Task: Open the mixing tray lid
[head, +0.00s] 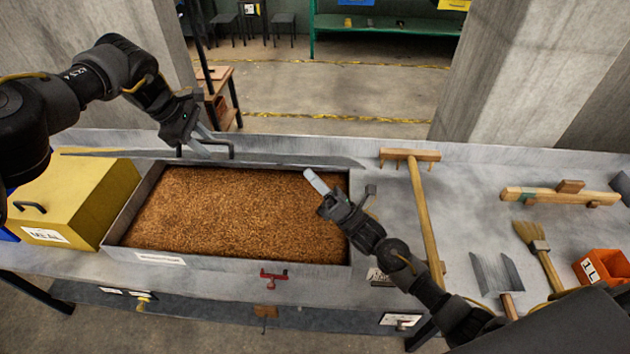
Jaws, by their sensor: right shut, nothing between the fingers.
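The mixing tray (352,215) is a grey metal bin on the bench, filled with brown grain (225,215). Its grey lid (290,158) is raised off the tray and shows nearly edge-on as a thin strip along the back. A dark bar handle (231,149) sticks up at the lid. My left gripper (207,143) is at this handle, its fingers pointing down. Whether they grip the bar is unclear. My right gripper (315,182) is shut and empty, over the right part of the grain.
A yellow box (80,195) labelled MEAL stands left of the tray. A wooden rake (425,210) lies to its right, then a scoop (497,272), a brush (540,250), a wooden tool (560,195) and an orange bin (602,268). A red clip (273,277) is on the front edge.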

